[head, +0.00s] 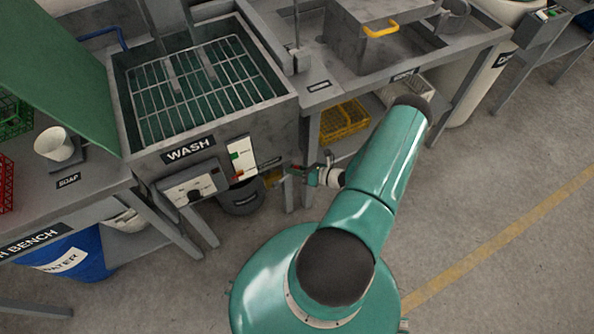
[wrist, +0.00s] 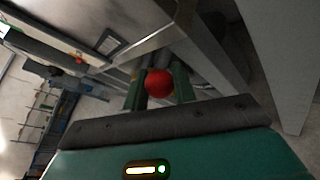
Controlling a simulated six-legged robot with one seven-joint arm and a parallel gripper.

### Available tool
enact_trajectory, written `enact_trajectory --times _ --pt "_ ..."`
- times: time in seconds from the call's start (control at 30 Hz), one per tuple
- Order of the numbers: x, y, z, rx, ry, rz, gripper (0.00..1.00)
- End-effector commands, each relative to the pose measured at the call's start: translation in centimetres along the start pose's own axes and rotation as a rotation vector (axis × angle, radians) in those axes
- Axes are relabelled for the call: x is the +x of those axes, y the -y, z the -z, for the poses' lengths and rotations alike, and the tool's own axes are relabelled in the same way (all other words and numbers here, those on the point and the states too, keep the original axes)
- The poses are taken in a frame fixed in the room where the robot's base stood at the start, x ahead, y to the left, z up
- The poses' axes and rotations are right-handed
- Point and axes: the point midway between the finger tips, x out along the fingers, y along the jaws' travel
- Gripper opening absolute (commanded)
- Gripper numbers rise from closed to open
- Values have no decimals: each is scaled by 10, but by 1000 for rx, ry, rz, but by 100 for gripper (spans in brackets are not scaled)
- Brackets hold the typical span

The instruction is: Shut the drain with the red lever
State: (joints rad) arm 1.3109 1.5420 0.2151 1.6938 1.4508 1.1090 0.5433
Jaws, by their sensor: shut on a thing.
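A red ball-shaped knob (wrist: 159,83) sits between the two fingers of my gripper (wrist: 159,90) in the wrist view. The fingers are shut on it, one on each side. The lever's shaft and the drain itself are mostly hidden behind the knob and fingers. In the head view, my gripper (head: 300,172) is low at the front right of the wash tank (head: 225,130), beside its leg.
A panel with green and red buttons (head: 241,160) and a dial box (head: 192,185) are on the tank front. A dark bucket (head: 241,198) stands below. A yellow crate (head: 343,120) is on the shelf to the right. The floor at right is clear.

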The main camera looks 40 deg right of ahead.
Motion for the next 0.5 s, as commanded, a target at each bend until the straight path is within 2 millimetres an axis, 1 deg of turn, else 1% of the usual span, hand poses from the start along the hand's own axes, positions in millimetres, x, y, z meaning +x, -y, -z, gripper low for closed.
enact_trajectory --times 0.2,0.5 --pt "0 -9 -6 -80 -46 57 0" --pt "2 -13 -8 -118 -67 83 0"
